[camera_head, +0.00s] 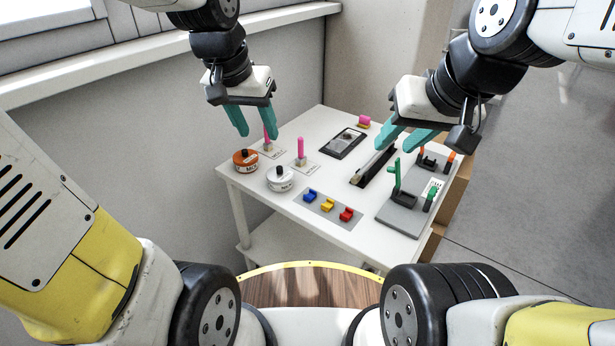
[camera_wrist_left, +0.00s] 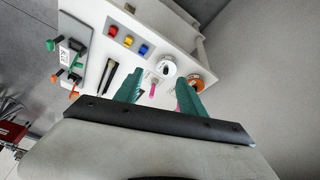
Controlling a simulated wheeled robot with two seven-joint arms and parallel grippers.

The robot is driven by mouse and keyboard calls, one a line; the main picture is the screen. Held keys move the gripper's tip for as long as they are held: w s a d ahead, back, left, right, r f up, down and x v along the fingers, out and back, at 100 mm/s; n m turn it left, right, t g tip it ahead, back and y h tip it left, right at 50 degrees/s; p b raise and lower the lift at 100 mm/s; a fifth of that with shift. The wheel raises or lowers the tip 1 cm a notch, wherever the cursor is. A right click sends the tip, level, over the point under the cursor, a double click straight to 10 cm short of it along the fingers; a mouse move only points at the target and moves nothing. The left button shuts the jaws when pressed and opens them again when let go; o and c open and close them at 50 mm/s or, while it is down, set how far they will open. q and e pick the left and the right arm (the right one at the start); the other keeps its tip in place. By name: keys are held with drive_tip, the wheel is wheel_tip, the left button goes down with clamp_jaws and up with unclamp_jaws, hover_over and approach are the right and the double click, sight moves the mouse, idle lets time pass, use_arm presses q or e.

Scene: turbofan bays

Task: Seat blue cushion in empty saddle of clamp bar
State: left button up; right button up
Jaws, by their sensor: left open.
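The blue cushion (camera_head: 310,194) sits on a grey mat at the table's near edge, left of a yellow and a red one. It also shows in the left wrist view (camera_wrist_left: 143,49). A long dark bar (camera_head: 367,176) with a pale strip lies mid-table; I cannot tell whether it is the clamp bar, and no saddle shows clearly. My left gripper (camera_head: 253,134) is open and empty above the table's left side, apart from the cushion; its fingers show in the wrist view (camera_wrist_left: 158,90). My right gripper (camera_head: 394,149) hangs above the bar's far end, its fingers apart.
An orange jar (camera_head: 246,161), a white jar (camera_head: 280,178) and pink pegs (camera_head: 301,149) stand at the left. A dark plate (camera_head: 345,143) lies behind. A grey base (camera_head: 402,216) with green upright parts stands at the right.

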use_arm(q)
drive_tip(key=w+d+f+m+g, duration=0.2)
drive_tip(key=w+d+f, duration=0.4)
drive_tip(key=w+f, duration=0.2)
drive_tip(key=m+g+y, duration=0.2)
hover_over(310, 196)
drive_tip(key=d, duration=0.1)
drive_tip(key=f, duration=0.6)
drive_tip(key=w+f, duration=0.1)
drive_tip(key=f, duration=0.3)
drive_tip(key=shift+d, duration=0.1)
wheel_tip(310, 196, down, 8)
drive_tip(key=shift+w+r, duration=0.1)
clamp_jaws()
